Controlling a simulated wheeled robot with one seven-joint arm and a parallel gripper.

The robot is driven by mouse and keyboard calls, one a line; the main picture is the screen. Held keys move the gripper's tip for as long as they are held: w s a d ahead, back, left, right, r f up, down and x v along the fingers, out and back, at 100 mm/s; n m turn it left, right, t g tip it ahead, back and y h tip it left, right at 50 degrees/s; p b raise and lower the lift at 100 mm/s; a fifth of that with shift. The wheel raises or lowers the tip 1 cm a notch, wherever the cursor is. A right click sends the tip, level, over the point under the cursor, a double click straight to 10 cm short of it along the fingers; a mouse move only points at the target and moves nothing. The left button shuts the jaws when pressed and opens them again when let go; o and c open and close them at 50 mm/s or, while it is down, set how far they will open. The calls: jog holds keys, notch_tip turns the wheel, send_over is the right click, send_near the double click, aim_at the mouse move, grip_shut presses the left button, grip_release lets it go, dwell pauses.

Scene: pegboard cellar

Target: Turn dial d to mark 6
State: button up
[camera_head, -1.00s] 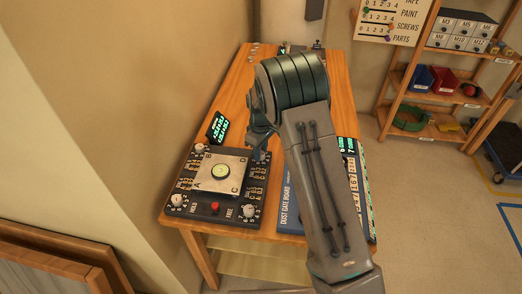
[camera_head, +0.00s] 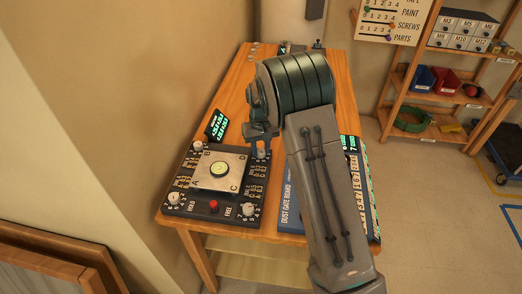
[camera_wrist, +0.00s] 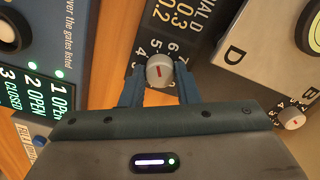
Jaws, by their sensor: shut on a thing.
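Dial d (camera_wrist: 160,70) is a round pale grey knob with a red mark, on the dark control board (camera_head: 237,214). Numbers around it, including 4, 5, 6 and 7, show in the wrist view; which one the red mark meets I cannot tell. My gripper (camera_wrist: 159,86) is shut on the knob, one blue-grey finger on each side. In the head view my gripper (camera_head: 262,142) is at the board's far right corner, and it partly hides the dial there. A metal plate (camera_wrist: 247,28) lettered D lies beside the dial.
Another dial (camera_wrist: 291,118) sits close by on the right in the wrist view. A red button (camera_head: 214,205) is on the board's front edge. The blue dust gate board (camera_head: 290,208) stands to the right, partly behind my arm. A lit display (camera_head: 216,125) stands behind the control board.

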aim_at(261, 150)
jog(key=m+b, duration=0.1)
jog(key=m, duration=0.3)
jog(key=shift+m, duration=1.9)
jog(key=o, duration=1)
jog(key=shift+c, duration=0.2)
notch_tip(261, 150, up, 14)
jog(key=b, duration=0.1)
